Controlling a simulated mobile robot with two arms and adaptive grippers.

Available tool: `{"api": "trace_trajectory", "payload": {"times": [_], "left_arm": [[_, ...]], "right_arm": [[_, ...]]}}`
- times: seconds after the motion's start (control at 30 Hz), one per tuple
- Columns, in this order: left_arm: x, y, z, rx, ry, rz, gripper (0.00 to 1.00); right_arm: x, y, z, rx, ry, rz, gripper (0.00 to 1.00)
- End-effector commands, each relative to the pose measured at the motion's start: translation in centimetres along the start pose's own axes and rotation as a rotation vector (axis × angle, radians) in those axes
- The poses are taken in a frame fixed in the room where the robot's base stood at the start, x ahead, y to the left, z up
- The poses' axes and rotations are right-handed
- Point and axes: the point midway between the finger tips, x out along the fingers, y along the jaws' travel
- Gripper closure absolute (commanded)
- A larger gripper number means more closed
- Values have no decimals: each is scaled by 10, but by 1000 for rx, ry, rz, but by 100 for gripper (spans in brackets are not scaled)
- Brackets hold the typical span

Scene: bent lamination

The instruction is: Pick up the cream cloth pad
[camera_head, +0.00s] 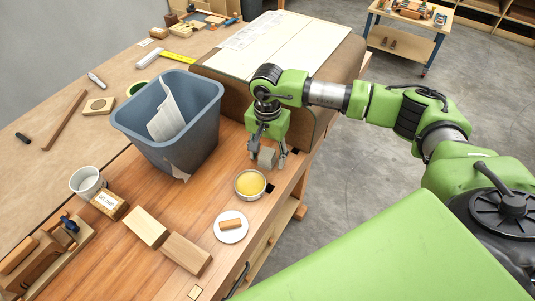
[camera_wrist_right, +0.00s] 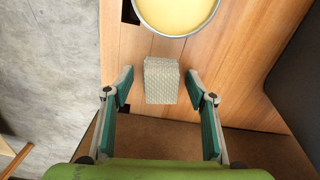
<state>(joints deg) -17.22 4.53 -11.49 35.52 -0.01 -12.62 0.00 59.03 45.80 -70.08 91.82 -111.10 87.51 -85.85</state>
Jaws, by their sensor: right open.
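The cream cloth pad (camera_wrist_right: 161,80) is a small block with a fine woven pattern. In the right wrist view it sits between the fingertips of my right gripper (camera_wrist_right: 161,84), with a gap on either side. The gripper is open and points down at the bench. In the head view the pad (camera_head: 267,157) looks greyish and shows between the fingers of the right gripper (camera_head: 267,160), near the bench's right edge. Part of it is hidden by a finger. My left gripper is not in view.
A round tin of yellow stuff (camera_head: 250,183) stands close to the pad; it also shows in the wrist view (camera_wrist_right: 178,12). A blue-grey bin (camera_head: 167,140) stands left of the gripper. A brown curved form (camera_head: 225,92) rises behind. A white dish (camera_head: 231,236) and wooden blocks (camera_head: 187,254) lie in front.

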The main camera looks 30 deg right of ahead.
Motion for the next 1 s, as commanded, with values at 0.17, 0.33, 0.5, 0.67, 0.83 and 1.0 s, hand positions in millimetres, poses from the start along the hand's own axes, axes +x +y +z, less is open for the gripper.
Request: {"api": "trace_trajectory", "payload": {"times": [0.17,0.33,0.5,0.67,0.83,1.0], "left_arm": [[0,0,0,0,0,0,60],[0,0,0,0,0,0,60],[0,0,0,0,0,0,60],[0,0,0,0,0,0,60],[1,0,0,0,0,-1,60],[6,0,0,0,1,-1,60]], "right_arm": [[4,0,0,-1,1,0,49],[3,0,0,-1,1,0,69],[3,0,0,0,0,0,85],[3,0,0,0,1,0,85],[0,0,0,0,1,-2,85],[-16,-1,-1,-1,3,-4,85]]}}
